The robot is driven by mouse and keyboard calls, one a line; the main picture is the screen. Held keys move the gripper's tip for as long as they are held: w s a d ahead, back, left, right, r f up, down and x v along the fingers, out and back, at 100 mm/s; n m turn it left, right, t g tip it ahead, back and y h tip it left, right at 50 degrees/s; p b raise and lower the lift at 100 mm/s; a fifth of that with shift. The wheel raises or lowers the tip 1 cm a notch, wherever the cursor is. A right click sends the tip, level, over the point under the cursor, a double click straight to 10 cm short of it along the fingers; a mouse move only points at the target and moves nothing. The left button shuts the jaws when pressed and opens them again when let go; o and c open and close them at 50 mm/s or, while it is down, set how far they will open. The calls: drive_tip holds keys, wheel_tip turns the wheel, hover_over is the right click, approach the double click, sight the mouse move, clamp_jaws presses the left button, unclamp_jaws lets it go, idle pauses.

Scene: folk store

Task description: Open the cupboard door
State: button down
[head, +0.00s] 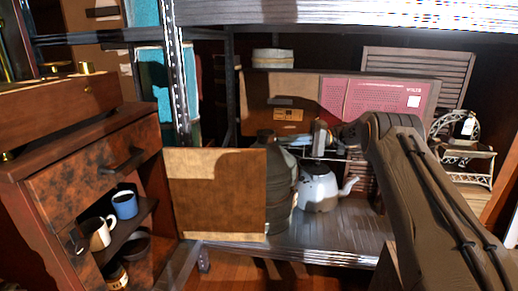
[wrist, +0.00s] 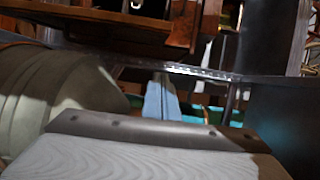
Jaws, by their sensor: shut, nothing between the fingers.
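The wooden cupboard (head: 95,150) stands at the left in the head view. Its door (head: 215,195), a brown panel with a paler top edge, is swung out to the right, and the compartment with mugs is exposed. My arm reaches in from the right. My gripper (head: 320,138) is small and partly lost in clutter, to the right of the door and apart from it in the picture. It is shut and holds nothing. The wrist view shows mostly a pale, grained surface in front, and I cannot make out the door for sure there.
A blue mug (head: 124,204) and a white mug (head: 98,233) stand inside the cupboard. A white kettle (head: 318,188) and a dark ribbed vessel (head: 282,190) stand on a metal shelf (head: 330,240) behind the door. A metal post (head: 178,75) rises behind the cupboard.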

drive_tip(key=s+a, duration=0.6)
drive_tip(key=a, duration=0.3)
drive_tip(key=shift+f+g+b, duration=0.15)
drive_tip(key=shift+g+b, duration=0.15)
drive_tip(key=shift+b, duration=0.1)
drive_tip(key=shift+s+a, duration=0.15)
